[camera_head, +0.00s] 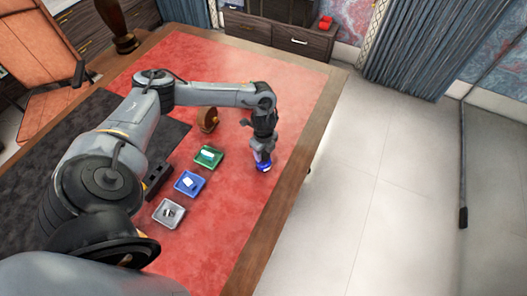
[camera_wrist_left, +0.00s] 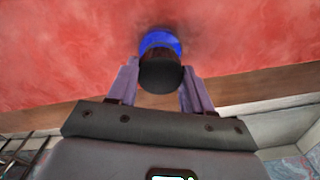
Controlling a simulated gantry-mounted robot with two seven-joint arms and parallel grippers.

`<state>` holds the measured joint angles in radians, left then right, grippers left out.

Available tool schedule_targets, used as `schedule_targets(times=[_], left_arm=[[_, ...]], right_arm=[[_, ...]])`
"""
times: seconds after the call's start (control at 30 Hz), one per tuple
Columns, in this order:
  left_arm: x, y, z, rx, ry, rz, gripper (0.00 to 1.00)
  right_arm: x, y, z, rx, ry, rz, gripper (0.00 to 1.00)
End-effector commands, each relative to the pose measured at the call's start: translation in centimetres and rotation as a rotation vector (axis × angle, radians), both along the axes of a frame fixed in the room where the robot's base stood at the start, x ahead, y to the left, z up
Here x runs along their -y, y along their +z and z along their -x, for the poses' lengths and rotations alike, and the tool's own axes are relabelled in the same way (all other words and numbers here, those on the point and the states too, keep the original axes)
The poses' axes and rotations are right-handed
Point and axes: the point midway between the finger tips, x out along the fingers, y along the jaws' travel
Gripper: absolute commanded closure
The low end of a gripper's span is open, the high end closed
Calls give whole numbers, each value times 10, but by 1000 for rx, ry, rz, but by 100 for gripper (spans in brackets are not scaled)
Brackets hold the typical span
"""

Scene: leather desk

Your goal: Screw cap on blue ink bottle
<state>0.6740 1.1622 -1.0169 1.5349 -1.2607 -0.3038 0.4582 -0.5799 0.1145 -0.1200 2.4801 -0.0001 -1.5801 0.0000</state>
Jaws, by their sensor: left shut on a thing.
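The blue ink bottle (camera_head: 264,167) stands on the red leather desk near its right edge, directly below my left gripper (camera_head: 262,158). In the left wrist view the blue of the bottle (camera_wrist_left: 160,40) shows just beyond the fingertips. My left gripper (camera_wrist_left: 161,82) is shut on a dark round cap (camera_wrist_left: 161,76), which lines up with the bottle and overlaps it in this view. I cannot tell whether the cap is seated on the neck or how far it is turned. My right gripper is in neither view.
A green tray (camera_head: 218,164), a blue tray (camera_head: 178,188) and a grey tray (camera_head: 157,221) hold small items left of the bottle. A brown round object (camera_head: 207,120) stands behind them. The desk's wooden edge (camera_head: 297,194) lies close to the right.

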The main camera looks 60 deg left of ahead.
Motion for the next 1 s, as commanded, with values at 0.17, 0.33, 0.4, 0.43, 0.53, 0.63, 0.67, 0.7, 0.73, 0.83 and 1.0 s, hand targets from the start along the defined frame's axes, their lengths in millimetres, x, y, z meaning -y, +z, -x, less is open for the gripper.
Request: schedule_targets(times=[0.17, 0.33, 0.4, 0.43, 0.53, 0.63, 0.67, 0.7, 0.73, 0.83, 1.0], left_arm=[[0, 0, 0, 0, 0, 0, 78], [0, 0, 0, 0, 0, 0, 78], [0, 0, 0, 0, 0, 0, 78], [0, -1, 0, 0, 0, 0, 78], [0, -1, 0, 0, 0, 0, 78], [0, -3, 0, -1, 0, 0, 78], [0, -3, 0, -1, 0, 0, 78], [0, -4, 0, -1, 0, 0, 78], [0, -4, 0, -1, 0, 0, 78], [0, -6, 0, -1, 1, 0, 78], [0, -8, 0, 0, 0, 0, 78]], right_arm=[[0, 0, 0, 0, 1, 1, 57], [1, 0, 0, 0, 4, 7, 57], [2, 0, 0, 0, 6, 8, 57], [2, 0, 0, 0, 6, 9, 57], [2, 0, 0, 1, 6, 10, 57], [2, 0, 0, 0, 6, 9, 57], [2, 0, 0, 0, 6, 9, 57], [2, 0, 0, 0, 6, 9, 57], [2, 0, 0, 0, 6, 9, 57], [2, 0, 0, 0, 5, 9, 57], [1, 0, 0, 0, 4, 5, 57]])
